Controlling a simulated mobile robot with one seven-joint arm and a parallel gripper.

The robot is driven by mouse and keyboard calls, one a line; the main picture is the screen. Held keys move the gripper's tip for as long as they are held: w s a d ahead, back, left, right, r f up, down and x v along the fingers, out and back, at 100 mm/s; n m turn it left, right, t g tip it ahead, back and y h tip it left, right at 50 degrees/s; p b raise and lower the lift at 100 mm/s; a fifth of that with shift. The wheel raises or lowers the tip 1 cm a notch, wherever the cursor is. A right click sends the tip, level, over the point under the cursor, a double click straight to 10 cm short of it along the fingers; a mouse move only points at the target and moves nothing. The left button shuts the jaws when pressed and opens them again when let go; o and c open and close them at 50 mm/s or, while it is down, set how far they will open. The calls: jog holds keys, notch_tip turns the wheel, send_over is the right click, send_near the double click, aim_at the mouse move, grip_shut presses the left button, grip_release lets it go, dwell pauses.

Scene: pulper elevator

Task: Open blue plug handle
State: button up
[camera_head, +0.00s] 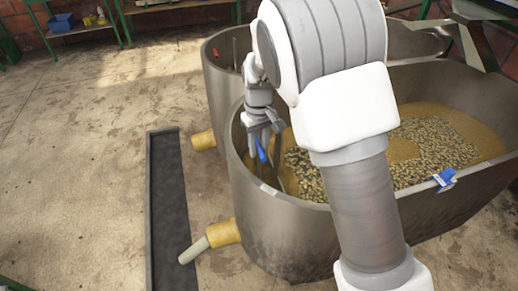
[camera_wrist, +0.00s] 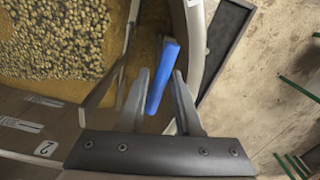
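The blue plug handle (camera_head: 262,150) hangs just inside the near left wall of the front metal tank (camera_head: 285,228). In the wrist view the handle (camera_wrist: 163,76) is a tilted blue bar between my gripper's two grey fingers (camera_wrist: 161,80). The fingers stand apart on either side of it, and my gripper looks open. Whether a finger touches the handle is hard to tell. In the head view my gripper (camera_head: 264,130) points down into the tank, right at the handle. The handle's lower end and the plug itself are hidden.
Coffee cherries (camera_head: 440,140) fill part of the tank. The tank rim passes close to my gripper. A second tank (camera_head: 222,90) stands behind. Yellow outlet pipes (camera_head: 224,233) stick out at left, beside a dark floor channel (camera_head: 167,200). The floor at left is open.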

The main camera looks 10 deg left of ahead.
notch_tip(320, 180, up, 16)
jog(key=p, duration=0.3)
jog(key=shift+f, duration=0.1)
